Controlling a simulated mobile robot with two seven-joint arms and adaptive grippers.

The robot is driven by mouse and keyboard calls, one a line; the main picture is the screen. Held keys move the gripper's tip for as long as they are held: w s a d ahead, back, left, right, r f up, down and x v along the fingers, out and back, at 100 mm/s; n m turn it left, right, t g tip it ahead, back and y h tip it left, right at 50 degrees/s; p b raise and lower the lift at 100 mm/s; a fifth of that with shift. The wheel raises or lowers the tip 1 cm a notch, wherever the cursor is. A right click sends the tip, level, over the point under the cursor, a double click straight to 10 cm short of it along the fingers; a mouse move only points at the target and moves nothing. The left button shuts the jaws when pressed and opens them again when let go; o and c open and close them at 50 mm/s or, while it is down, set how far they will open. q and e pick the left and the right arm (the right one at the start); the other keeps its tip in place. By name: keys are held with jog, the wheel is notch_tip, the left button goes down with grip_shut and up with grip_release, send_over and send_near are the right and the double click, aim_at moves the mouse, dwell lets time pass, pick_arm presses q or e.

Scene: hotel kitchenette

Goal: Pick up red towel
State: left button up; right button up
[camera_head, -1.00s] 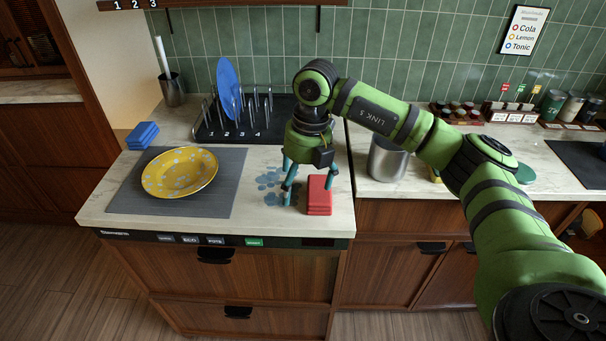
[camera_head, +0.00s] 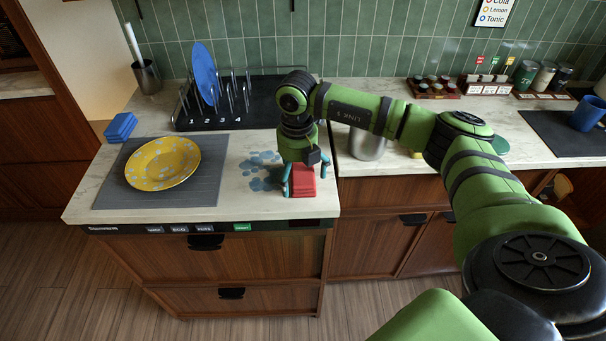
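The red towel (camera_head: 303,183) is a folded stack on the counter near its front right edge, just right of a wet blue patch. My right gripper (camera_head: 305,177) points down over it, with one teal finger on the towel's left side and the other on its right. The fingers are apart with the towel between them. I cannot tell whether they touch it. The gripper's body hides the towel's far part. My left gripper is out of view.
A yellow spotted plate (camera_head: 163,164) lies on a grey mat (camera_head: 208,187) to the left, with blue folded cloths (camera_head: 120,127) behind. A dish rack (camera_head: 188,121) holding a blue plate (camera_head: 205,73) stands at the back. A metal pot (camera_head: 367,147) stands right of the gripper.

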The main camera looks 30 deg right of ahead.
aim_at(297, 172)
jog(key=c, duration=0.9)
jog(key=shift+w+r, duration=0.1)
jog(key=shift+r, duration=0.35)
notch_tip(297, 172, up, 3)
jog(key=shift+f+b, duration=0.2)
jog(key=shift+b, duration=0.7)
jog(key=s+d+r+b, duration=0.1)
jog(key=s+r, duration=0.1)
jog(key=s, duration=0.1)
jog(key=s+d+r+b, duration=0.1)
jog(key=s+r, duration=0.2)
jog(key=s, duration=0.1)
jog(key=s+d+r+b, duration=0.1)
jog(key=s+r, duration=0.1)
jog(key=s, duration=0.2)
jog(key=shift+s+d+r, duration=0.15)
jog(key=shift+d+r, duration=0.1)
jog(key=shift+r, duration=0.05)
jog(key=shift+c, duration=0.2)
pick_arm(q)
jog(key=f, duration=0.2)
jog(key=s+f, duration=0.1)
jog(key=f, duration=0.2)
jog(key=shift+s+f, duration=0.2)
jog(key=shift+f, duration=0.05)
